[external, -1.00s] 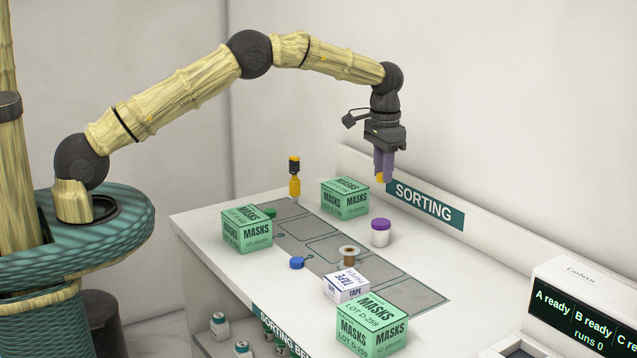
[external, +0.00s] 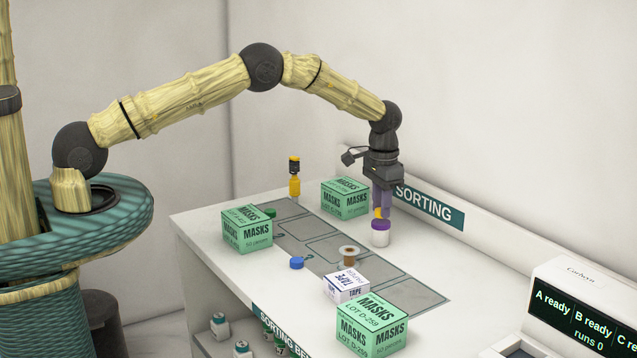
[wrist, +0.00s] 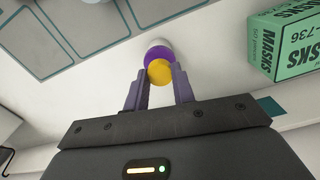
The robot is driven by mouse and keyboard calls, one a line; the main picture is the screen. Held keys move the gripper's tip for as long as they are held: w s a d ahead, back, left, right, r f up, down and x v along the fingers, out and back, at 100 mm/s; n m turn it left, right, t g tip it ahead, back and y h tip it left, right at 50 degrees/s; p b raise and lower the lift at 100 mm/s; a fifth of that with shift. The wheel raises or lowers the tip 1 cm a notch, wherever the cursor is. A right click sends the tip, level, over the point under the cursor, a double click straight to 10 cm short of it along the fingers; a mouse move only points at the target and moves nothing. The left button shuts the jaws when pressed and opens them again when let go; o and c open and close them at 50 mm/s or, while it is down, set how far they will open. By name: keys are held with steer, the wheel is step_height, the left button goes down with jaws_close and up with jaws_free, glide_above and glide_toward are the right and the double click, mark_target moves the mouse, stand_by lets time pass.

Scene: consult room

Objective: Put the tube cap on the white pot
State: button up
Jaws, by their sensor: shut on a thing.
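My gripper (external: 382,205) is shut on a small yellow cap (external: 378,213), which I take to be the tube cap. It also shows between the fingertips in the wrist view (wrist: 160,72). The white pot (external: 380,239) with a purple lid (wrist: 158,55) stands upright on the bench, directly below my gripper in the external view. The yellow cap is over or just at the purple lid; I cannot tell whether they touch. In the wrist view the cap partly covers the lid and pot.
Green mask boxes stand at the back (external: 345,198), left (external: 247,231) and front (external: 372,325). The bench right of the pot is clear.

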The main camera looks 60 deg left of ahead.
steer(key=shift+f, duration=0.65)
steer(key=shift+f, duration=0.1)
steer(key=o, duration=0.9)
step_height(320, 180, up, 12)
steer(key=b, duration=0.3)
